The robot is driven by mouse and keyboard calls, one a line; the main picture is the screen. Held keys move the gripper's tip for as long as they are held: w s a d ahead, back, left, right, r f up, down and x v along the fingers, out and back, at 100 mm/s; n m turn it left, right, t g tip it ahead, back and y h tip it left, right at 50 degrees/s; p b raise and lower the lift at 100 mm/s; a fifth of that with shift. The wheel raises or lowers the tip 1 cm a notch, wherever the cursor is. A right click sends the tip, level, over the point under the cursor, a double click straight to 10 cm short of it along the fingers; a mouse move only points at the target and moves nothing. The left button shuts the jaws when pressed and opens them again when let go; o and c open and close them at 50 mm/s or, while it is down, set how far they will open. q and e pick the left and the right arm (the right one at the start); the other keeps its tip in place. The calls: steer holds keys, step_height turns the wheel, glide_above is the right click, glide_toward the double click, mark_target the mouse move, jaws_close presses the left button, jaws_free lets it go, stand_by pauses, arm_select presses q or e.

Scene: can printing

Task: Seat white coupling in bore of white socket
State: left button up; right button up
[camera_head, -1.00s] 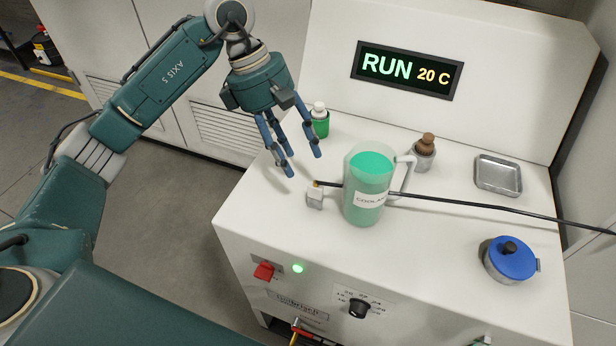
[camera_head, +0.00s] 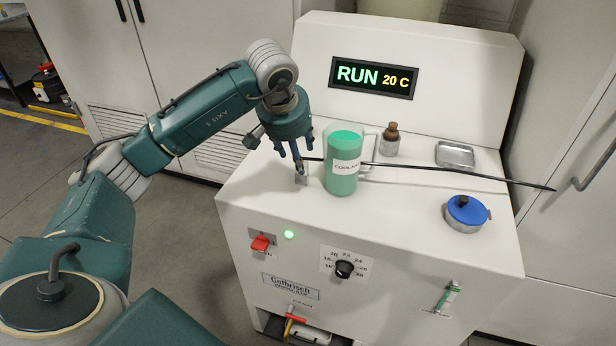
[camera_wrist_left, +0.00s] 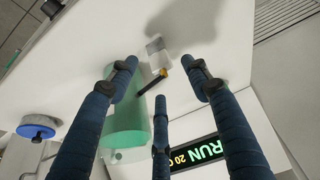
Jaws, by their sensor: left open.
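A small white block (camera_head: 301,179), perhaps the white socket, stands on the cabinet top left of the coolant jug. It also shows in the left wrist view (camera_wrist_left: 155,44); I cannot make out its bore. A black hose (camera_head: 430,169) lies across the top behind the jug. Its end (camera_wrist_left: 163,73) has an orange-yellow tip beside the block. I cannot pick out a separate white coupling. My left gripper (camera_head: 297,163) is open, pointing down, its three fingers spread around the hose end and close to the block. It appears empty. My right gripper is not in view.
The green coolant jug (camera_head: 343,175) stands close right of my left gripper. A brown-topped pot (camera_head: 390,142), a metal tray (camera_head: 455,154) and a blue-lidded pot (camera_head: 467,211) stand farther right. A display panel (camera_head: 373,77) rises behind.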

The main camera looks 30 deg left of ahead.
arm_select(q)
steer(key=x, duration=0.3)
steer(key=p, duration=0.3)
glide_above(302, 184)
step_height(302, 184, down, 4)
steer(key=shift+w+a+r, duration=0.1)
steer(key=shift+a+r, duration=0.05)
steer(key=shift+w+f, duration=0.2)
steer(key=shift+f, duration=0.15)
steer(key=shift+a+f, duration=0.1)
steer(key=shift+f, duration=0.05)
steer(key=c, duration=0.4)
jaws_close()
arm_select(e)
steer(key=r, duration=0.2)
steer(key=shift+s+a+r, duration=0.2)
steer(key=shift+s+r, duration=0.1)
